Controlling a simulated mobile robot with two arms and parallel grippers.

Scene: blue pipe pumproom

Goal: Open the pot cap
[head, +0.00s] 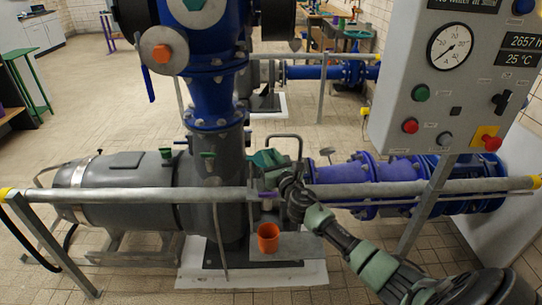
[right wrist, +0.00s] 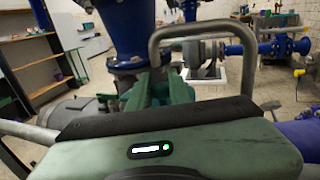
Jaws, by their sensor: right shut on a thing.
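My right arm comes in from the lower right and crosses over the railing. My right gripper (head: 268,160) has green fingers and is beside the dark grey pump. In the right wrist view its green fingers (right wrist: 155,95) are close together, beyond the green wrist housing. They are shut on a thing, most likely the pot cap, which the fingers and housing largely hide. A grey bent bar (head: 286,137) arches beside the fingers; it also shows in the right wrist view (right wrist: 196,27). I cannot tell whether it belongs to the cap. My left gripper is not in view.
A grey railing (head: 120,195) with yellow ends runs across the front. An orange cup (head: 268,238) stands low behind it. Blue pipes (head: 385,170) lie to the right, under a control panel (head: 440,110). A vertical blue pipe (head: 215,100) rises left of the gripper.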

